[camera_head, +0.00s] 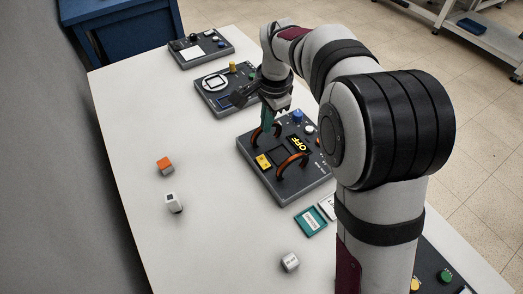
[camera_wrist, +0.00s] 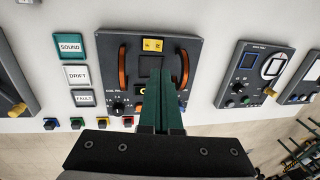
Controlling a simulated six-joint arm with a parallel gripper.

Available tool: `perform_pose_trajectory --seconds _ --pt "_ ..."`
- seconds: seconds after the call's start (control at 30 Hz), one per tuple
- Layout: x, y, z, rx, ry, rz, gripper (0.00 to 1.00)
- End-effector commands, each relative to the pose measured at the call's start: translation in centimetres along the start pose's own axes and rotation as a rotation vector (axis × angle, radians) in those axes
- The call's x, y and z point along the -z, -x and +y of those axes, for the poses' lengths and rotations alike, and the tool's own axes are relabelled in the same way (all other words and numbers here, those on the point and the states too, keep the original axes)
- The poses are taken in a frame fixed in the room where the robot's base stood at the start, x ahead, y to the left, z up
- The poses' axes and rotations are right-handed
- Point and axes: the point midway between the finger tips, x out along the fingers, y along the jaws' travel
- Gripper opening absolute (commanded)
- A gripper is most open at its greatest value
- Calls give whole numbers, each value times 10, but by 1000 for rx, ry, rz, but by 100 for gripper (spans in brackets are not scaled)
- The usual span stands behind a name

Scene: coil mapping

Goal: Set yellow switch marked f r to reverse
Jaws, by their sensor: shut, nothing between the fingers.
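A yellow switch (camera_head: 263,161) with dark marks sits on the dark control panel (camera_head: 285,193), between two orange-brown handles. It also shows in the wrist view (camera_wrist: 152,45), but its letters and its position are too small to read. My gripper (camera_head: 265,130) is shut and empty, with green fingers pointing down over the panel. In the head view the fingers are close to the far handle (camera_head: 257,136). In the wrist view the fingertips (camera_wrist: 160,71) appear below the yellow switch and apart from it; they cover part of the panel's middle.
The near handle (camera_head: 291,165) stands up from the panel, beside a display reading OFF (camera_head: 299,143). Other panels (camera_head: 225,90) stand farther along the white table. Orange (camera_head: 165,166) and white (camera_head: 173,203) blocks lie left, with a teal-framed tile (camera_head: 311,222) in front. The table's left side is mostly free.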

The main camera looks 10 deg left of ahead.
Motion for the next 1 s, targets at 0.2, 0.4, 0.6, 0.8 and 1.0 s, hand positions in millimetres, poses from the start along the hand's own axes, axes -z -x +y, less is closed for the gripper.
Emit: perform_pose_trajectory --seconds 0.2,0.4,0.6,0.8,1.0 --pt "0 -1 0 0 0 -1 0" --pt "0 -22 1 -3 -1 -3 0" --pt "0 -67 1 -4 0 -4 0" --pt "-1 -109 1 -3 0 -4 0" --pt "0 -135 1 0 0 -3 0"
